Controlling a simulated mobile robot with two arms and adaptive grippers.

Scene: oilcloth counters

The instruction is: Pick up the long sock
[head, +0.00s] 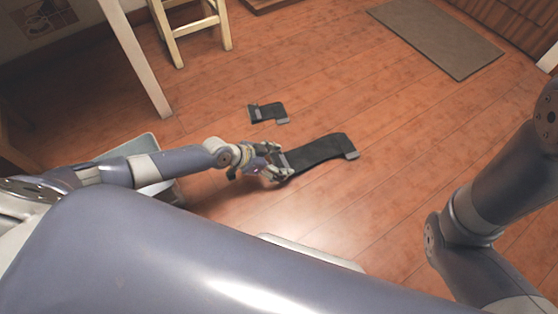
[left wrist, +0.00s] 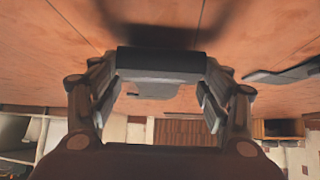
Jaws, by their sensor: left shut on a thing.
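The long sock (head: 322,152) is dark grey with a lighter grey end patch at its right end. It stretches across the wooden floor to the right of my left gripper (head: 274,166). My left gripper is shut on the sock's left end. In the left wrist view the dark sock (left wrist: 160,60) spans between the two fingers (left wrist: 160,85). In the head view its right part appears at or near the floor; any gap below it is hard to tell. My right arm shows at the right edge, but its gripper is out of view.
A shorter dark sock (head: 268,112) lies on the floor beyond my left gripper. A pale bin (head: 140,152) stands partly behind my left arm. A wooden stool (head: 195,28) and a table leg (head: 135,55) are at the back left, a grey mat (head: 437,38) at the back right.

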